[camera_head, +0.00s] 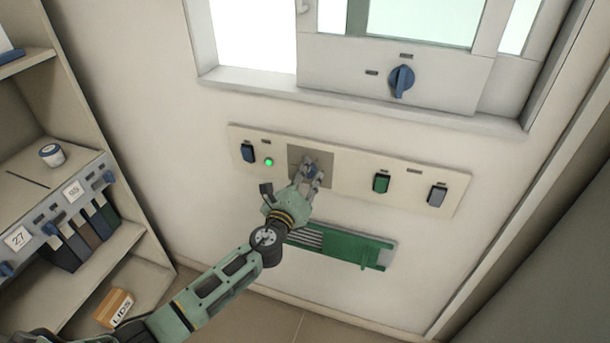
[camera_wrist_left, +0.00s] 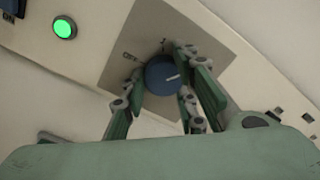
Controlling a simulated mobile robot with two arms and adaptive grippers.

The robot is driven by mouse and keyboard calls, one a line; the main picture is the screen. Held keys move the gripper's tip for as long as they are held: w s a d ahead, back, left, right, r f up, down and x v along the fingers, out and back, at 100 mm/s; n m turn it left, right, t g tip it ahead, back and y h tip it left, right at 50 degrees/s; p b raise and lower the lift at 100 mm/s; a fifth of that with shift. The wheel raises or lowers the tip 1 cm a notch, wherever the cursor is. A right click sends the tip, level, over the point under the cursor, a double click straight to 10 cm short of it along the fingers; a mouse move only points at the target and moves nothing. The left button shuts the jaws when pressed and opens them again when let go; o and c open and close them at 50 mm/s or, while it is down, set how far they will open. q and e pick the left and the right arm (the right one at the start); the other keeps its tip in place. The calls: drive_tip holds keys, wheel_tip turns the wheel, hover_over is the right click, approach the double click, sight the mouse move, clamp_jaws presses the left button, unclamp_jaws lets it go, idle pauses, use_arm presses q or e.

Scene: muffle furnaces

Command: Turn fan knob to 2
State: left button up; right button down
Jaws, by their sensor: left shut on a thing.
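The fan knob is a round blue knob with a pale pointer line, on a grey square plate (camera_head: 325,166) in the cream wall panel (camera_head: 350,172). It shows best in the left wrist view (camera_wrist_left: 163,77); the plate there (camera_wrist_left: 142,28) carries small dark lettering partly reading as "OFF". My left gripper (camera_head: 307,172) reaches the plate from the lower left, and its fingers are shut around the blue knob. In the left wrist view the pointer line aims to the right and slightly up. The fingers hide part of the plate. My right gripper is not in view.
The panel also has a blue switch (camera_head: 248,153), a lit green lamp (camera_head: 268,162), a green switch (camera_head: 381,183) and a grey switch (camera_head: 437,195). A green slotted unit (camera_head: 345,246) sits below. Another blue knob (camera_head: 401,80) is above. Shelves (camera_head: 70,262) stand left.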

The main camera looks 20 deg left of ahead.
use_arm(q)
drive_tip(key=shift+s+a+f, duration=0.1)
drive_tip(key=shift+f, duration=0.35)
drive_tip(key=o, duration=1)
drive_tip(key=shift+a, duration=0.1)
drive_tip(key=shift+r, duration=0.1)
drive_tip(key=shift+r, duration=0.15)
drive_tip(key=s, duration=1.2)
drive_tip(key=shift+a, duration=0.15)
